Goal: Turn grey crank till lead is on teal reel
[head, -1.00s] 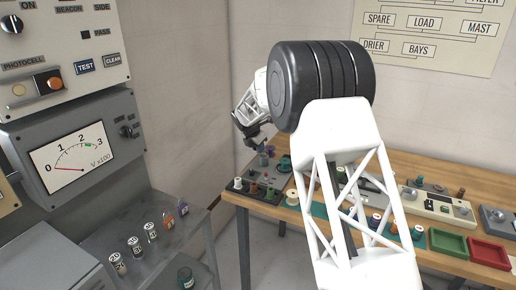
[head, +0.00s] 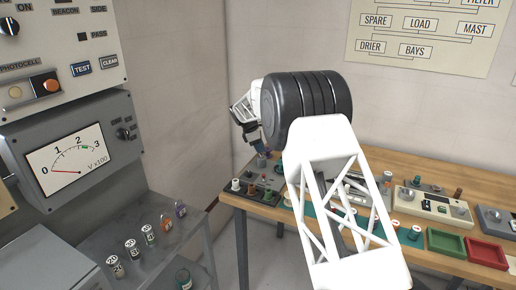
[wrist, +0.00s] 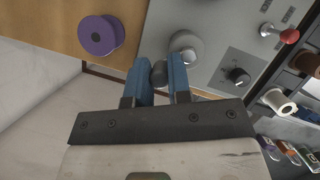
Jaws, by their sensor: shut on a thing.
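In the wrist view, my gripper (wrist: 160,80) has its two blue fingers closed around a dark grey knob (wrist: 158,72), apparently the crank's handle. A round grey disc with a silver hub (wrist: 186,44) lies just beyond the fingers and is partly covered by the right one. In the head view, my gripper (head: 261,146) is low over the far left end of the bench.
A purple reel (wrist: 100,36) lies left of the fingers. The grey panel carries a black knob (wrist: 238,76) and a red-tipped lever (wrist: 289,36). White and brown reels (wrist: 278,101) stand at right. Green (head: 447,242) and red (head: 488,252) trays sit at the bench's right.

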